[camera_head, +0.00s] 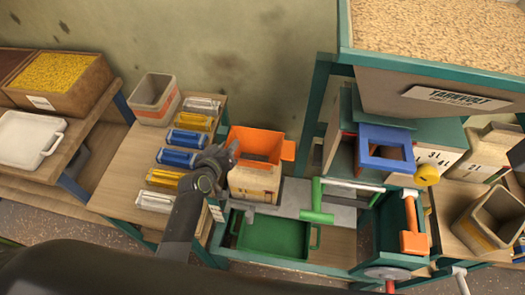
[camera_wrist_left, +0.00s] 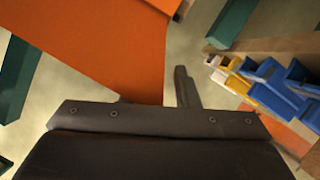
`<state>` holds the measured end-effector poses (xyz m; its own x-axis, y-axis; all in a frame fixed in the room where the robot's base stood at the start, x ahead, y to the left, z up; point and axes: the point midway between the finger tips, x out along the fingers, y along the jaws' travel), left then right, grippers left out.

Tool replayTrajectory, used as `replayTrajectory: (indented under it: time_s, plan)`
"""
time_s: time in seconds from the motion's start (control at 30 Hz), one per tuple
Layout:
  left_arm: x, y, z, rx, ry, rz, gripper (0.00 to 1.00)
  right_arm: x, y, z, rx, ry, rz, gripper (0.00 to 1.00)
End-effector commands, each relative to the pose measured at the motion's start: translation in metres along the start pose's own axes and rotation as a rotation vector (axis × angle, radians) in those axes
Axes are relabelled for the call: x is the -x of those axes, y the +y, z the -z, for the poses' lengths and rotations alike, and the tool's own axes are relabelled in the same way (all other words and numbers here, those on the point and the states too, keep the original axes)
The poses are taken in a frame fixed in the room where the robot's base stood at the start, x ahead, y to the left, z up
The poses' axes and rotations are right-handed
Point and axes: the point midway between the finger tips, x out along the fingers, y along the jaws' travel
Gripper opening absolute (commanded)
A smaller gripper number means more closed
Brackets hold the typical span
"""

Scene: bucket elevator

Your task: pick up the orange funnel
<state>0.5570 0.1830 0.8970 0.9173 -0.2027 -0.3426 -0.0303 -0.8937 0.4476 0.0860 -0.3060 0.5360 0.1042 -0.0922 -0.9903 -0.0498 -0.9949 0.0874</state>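The orange funnel (camera_head: 258,143) sits on top of a beige bin (camera_head: 254,184) in the middle of the head view, with a tab sticking out at its right. My left gripper (camera_head: 229,156) is at the funnel's left side, close to its rim. In the left wrist view the funnel (camera_wrist_left: 105,40) fills the upper left as a large orange surface. One finger of my left gripper stands clear to the right of it, with a gap between, and the other is mostly hidden behind the orange. The gripper looks open; I cannot tell whether it touches the funnel. My right gripper is not in view.
Blue, yellow and clear scoops (camera_head: 179,158) lie on the wooden table left of my left arm. A grey-orange bin (camera_head: 156,98) stands behind them. A green tray (camera_head: 272,236) and a green handle (camera_head: 317,203) are in front and right. A blue frame (camera_head: 385,140) stands further right.

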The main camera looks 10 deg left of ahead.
Motion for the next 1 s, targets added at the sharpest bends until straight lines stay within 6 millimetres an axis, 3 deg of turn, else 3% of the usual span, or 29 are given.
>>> replayTrajectory:
  time_s: [0.1,0.3,0.77,1.0]
  plan:
    - [0.0,0.0,0.0,0.0,0.0,0.0,0.27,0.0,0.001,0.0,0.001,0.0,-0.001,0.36]
    - [0.0,0.0,0.0,0.0,0.0,0.0,0.0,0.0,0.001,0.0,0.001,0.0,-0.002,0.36]
    - [0.001,0.001,0.002,-0.001,0.001,0.0,0.0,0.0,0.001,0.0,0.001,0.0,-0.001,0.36]
    - [0.012,0.015,0.028,-0.001,0.005,-0.002,0.0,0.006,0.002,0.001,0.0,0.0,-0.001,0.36]
